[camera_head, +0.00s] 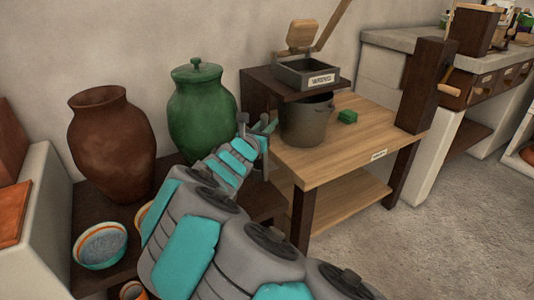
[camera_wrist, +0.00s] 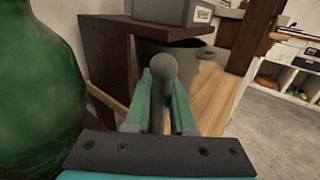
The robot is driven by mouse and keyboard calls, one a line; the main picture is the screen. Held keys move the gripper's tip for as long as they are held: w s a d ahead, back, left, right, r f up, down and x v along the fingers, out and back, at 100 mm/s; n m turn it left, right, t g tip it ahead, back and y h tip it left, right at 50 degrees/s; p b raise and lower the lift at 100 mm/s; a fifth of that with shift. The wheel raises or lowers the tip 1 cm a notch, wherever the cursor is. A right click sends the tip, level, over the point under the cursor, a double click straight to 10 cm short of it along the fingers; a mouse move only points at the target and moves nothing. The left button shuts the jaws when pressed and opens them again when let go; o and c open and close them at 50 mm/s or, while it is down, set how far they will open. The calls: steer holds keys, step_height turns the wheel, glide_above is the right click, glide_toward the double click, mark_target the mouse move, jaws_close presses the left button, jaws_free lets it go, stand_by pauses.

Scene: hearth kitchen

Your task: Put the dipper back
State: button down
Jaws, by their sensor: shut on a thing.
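My gripper (camera_head: 257,132) is beside the wooden table's left edge, right of the green lidded jar (camera_head: 201,112). In the wrist view the gripper (camera_wrist: 161,95) is shut on a grey handle with a rounded end, which I take to be the dipper (camera_wrist: 162,68). The handle stands between the two green fingers, and its lower part is hidden by them. The dipper's bowl cannot be made out. The jar's lid is on, and its green side fills the left of the wrist view (camera_wrist: 35,85).
A dark metal pot (camera_head: 306,122) stands on the wooden table (camera_head: 340,155) under a dark shelf carrying a labelled grey box (camera_head: 306,75). A brown jar (camera_head: 109,143) and patterned bowl (camera_head: 100,245) are at left. Floor at right is clear.

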steer(key=shift+f, duration=2.9)
steer(key=shift+f, duration=0.1)
steer(key=c, duration=0.8)
jaws_free()
steer(key=shift+o, duration=0.2)
steer(key=v, duration=1.2)
steer(key=shift+r, duration=0.25)
